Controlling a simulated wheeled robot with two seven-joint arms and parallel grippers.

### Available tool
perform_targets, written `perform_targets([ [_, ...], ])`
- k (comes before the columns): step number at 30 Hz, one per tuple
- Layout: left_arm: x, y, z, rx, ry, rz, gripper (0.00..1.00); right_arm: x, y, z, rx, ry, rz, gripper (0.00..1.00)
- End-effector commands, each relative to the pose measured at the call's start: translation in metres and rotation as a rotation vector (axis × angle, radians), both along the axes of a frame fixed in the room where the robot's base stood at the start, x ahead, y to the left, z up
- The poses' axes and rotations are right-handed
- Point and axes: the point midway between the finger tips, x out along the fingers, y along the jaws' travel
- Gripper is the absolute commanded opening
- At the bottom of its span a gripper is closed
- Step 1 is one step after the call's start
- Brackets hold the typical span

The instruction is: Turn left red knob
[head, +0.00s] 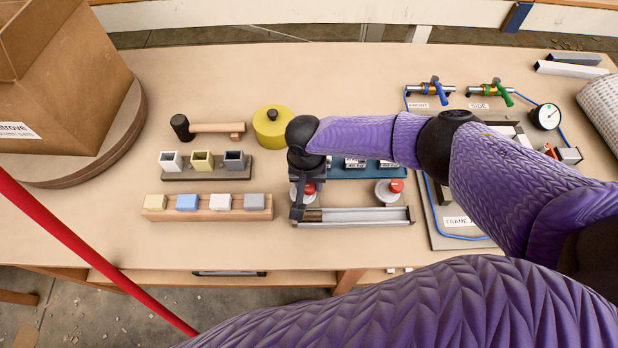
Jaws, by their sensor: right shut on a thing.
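Two red knobs on round white-grey bases stand on the bench behind a metal rail. The left red knob (309,188) is partly hidden by my right gripper. The right red knob (396,185) stands clear on its base. My right gripper (299,205) comes down over the left knob's base, at the left end of the rail, its arm reaching in from the right. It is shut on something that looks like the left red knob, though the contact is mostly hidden. My left gripper does not show.
A metal rail (355,216) lies just in front of the knobs. A blue block (345,171) with labels is behind them, partly under my arm. A yellow pot (272,128), a mallet (205,128) and a wooden block rack (208,214) are to the left. The front bench strip is clear.

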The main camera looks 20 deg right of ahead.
Motion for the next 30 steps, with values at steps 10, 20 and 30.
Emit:
perform_targets([
  [10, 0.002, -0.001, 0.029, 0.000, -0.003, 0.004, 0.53, -0.002, 0.000, 0.001, 0.000, 0.005, 0.297, 0.00],
  [20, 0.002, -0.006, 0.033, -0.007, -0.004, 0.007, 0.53, -0.002, -0.001, 0.000, -0.001, 0.004, 0.614, 0.00],
  [30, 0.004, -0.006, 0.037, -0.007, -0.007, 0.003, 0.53, -0.002, 0.000, 0.000, 0.000, 0.002, 0.938, 0.00],
])
